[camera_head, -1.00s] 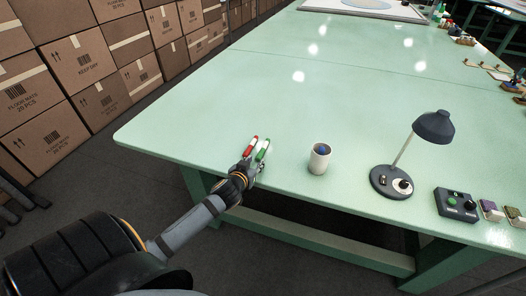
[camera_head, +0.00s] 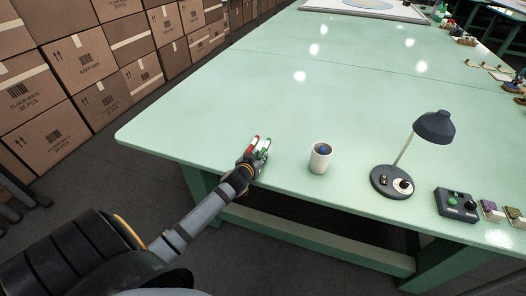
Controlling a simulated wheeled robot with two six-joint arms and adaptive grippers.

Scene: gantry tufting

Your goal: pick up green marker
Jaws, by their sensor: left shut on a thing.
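The green marker (camera_head: 265,145) lies near the front edge of the pale green table (camera_head: 220,115), with its white part showing. A red marker (camera_head: 253,141) with a white part lies just left of it. My left gripper (camera_head: 258,152) comes in over the table's front edge and is shut on the green marker. The gripper covers the near ends of both markers, so the exact grip is partly hidden. My right gripper is not in view.
A white cup (camera_head: 319,160) with something blue inside stands to the right. Further right are a dark desk lamp (camera_head: 392,181) and a control box (camera_head: 456,203) with buttons. Cardboard boxes (camera_head: 85,60) are stacked at the left. The table's middle is clear.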

